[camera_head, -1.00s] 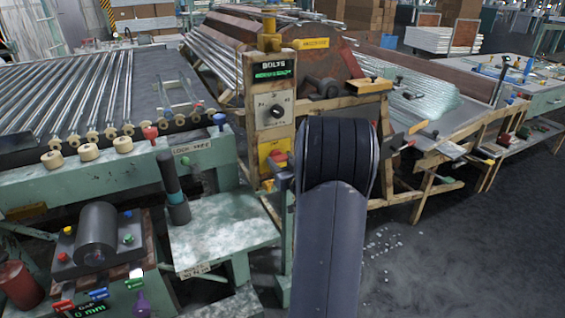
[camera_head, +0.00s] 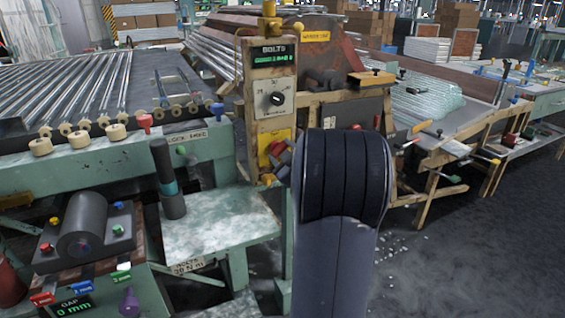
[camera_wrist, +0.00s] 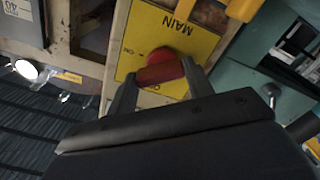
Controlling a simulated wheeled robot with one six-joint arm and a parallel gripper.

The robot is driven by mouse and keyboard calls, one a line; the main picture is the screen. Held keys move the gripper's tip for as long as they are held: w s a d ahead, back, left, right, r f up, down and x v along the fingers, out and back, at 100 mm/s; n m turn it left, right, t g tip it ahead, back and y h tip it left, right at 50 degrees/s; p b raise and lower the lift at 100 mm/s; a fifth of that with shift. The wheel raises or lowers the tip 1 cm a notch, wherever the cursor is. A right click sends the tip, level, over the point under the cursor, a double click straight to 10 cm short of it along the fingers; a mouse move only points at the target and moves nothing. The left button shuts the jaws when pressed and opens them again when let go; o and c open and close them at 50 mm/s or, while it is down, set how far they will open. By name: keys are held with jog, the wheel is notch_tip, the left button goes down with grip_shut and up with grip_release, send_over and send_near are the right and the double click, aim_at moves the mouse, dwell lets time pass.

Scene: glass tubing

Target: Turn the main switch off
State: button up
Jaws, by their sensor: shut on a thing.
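The main switch is a red rotary handle (camera_wrist: 160,69) on a yellow plate (camera_wrist: 150,30) marked "MAIN" in the wrist view. The plate also shows on the wooden post in the head view (camera_head: 265,140). My gripper (camera_wrist: 160,76) has one finger on each side of the red handle and is shut on it. The handle lies roughly across the wrist picture, slightly tilted. A small mark, seemingly "ON", stands beside it. In the head view my arm covers part of the area right of the plate, and the handle is hard to make out.
Above the plate are a dial (camera_head: 277,99) and a green "BOLTS" display (camera_head: 274,58). A pale green shelf (camera_head: 225,225) with a dark upright cylinder (camera_head: 168,180) stands to the left below. The floor at the right (camera_head: 480,255) is mostly clear.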

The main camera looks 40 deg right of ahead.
jog(key=shift+a+f+n+b, duration=0.1)
jog(key=shift+f+n+b, duration=0.05)
jog(key=shift+n+b, duration=4.35)
jog(key=shift+n+p, duration=0.55)
jog(key=shift+n, duration=0.25)
jog(key=o, duration=1)
jog(key=p+v, duration=0.2)
jog(key=v, duration=0.8)
jog(key=shift+s+a, duration=0.2)
jog(key=shift+s, duration=0.15)
